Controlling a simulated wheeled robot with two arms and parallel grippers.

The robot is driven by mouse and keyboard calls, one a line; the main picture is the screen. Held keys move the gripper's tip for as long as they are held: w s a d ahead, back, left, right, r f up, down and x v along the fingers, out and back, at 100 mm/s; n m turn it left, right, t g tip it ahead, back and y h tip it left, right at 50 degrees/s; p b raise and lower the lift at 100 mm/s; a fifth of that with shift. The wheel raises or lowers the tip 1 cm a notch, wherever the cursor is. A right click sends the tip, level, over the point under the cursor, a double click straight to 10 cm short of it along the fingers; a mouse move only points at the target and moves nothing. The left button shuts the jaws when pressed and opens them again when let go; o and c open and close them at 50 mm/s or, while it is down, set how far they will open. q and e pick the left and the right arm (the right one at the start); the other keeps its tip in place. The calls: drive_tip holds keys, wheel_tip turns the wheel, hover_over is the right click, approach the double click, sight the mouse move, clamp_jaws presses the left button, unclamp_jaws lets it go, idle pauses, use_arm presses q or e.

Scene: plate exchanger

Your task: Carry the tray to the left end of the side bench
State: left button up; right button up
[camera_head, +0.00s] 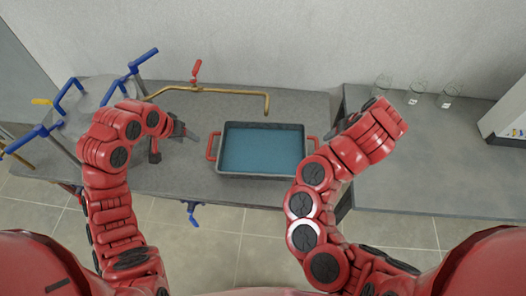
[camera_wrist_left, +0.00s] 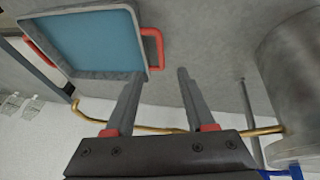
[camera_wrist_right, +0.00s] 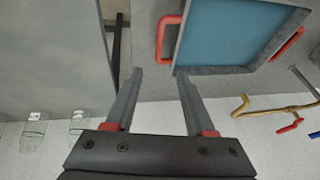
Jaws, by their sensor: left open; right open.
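The tray (camera_head: 222,174) is dark-rimmed, holds a blue surface and has a red handle at each end. It sits level on the grey main bench. My left gripper (camera_head: 190,134) is open and empty, a little left of the left handle (camera_head: 211,146). In the left wrist view this handle (camera_wrist_left: 153,47) lies just beyond the fingertips. My right gripper (camera_wrist_right: 159,74) is open and empty, with the right handle (camera_wrist_right: 168,40) just beyond its tips; my wrist mostly hides it in the head view. The side bench (camera_head: 430,175) stands right of the main bench, its left end partly behind my right arm.
A brass pipe (camera_head: 225,90) with a red valve runs behind the tray, its spout near the back rim. Blue-handled metal equipment (camera_head: 95,92) stands at left. Several glass beakers (camera_head: 415,97) stand at the side bench's back, with a white box (camera_head: 505,115) at right. Its front is clear.

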use_arm(q)
approach(208, 149)
use_arm(e)
approach(317, 148)
use_arm(q)
drive_tip(key=x, duration=1.1)
use_arm(e)
drive_tip(key=x, duration=1.1)
drive_tip(key=shift+d, duration=0.15)
use_arm(q)
clamp_jaws()
use_arm(e)
clamp_jaws()
use_arm(q)
drive_tip(key=shift+r, duration=0.1)
use_arm(e)
drive_tip(key=shift+r, duration=0.1)
